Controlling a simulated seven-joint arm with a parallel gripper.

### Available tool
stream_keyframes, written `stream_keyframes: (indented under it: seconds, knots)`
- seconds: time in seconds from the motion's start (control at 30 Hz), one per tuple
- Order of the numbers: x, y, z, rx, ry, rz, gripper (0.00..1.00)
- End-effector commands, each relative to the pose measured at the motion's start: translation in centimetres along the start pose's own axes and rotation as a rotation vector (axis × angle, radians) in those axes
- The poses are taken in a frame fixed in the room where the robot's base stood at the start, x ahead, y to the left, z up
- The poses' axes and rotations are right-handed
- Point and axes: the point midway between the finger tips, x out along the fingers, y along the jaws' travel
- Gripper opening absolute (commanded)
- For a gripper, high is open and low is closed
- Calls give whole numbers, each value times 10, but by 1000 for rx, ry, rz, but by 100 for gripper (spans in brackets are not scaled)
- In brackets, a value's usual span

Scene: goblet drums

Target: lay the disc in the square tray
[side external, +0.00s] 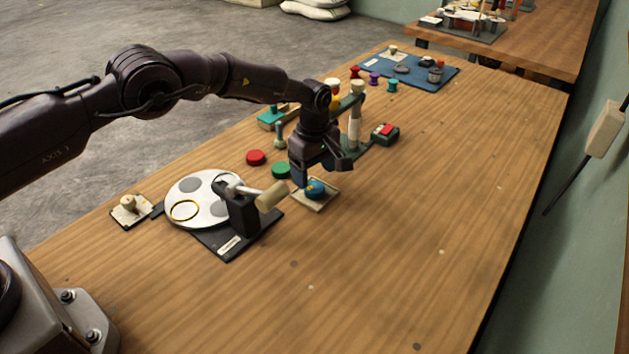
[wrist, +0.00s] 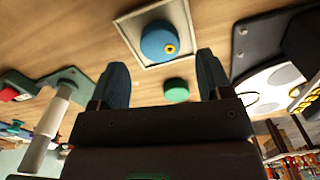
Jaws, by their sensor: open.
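The blue disc (side external: 317,191) with a small yellow-orange ring mark sits inside the pale square tray (side external: 326,204). My gripper (side external: 318,178) is just above the tray in the side view. In the wrist view its two dark blue fingers (wrist: 161,66) are spread wide and empty, with the disc beyond their tips. The fingers partly hide the tray in the side view.
A green disc (side external: 281,170) and a red disc (side external: 256,157) lie left of the tray. A dark stand with a round white plate (side external: 205,213) and a wooden mallet-like head (side external: 272,196) is close on the left. A post fixture (side external: 354,130) stands behind. The table's right side is clear.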

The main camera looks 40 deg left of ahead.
Motion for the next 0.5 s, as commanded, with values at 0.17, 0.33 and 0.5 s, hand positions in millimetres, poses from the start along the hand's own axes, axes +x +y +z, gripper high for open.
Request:
stream_keyframes:
  seconds: [0.17,0.33,0.5]
  knots:
    - [-42,1,0,0,0,4,72]
    - [-69,0,0,0,0,2,72]
    - [-82,0,0,0,0,0,72]
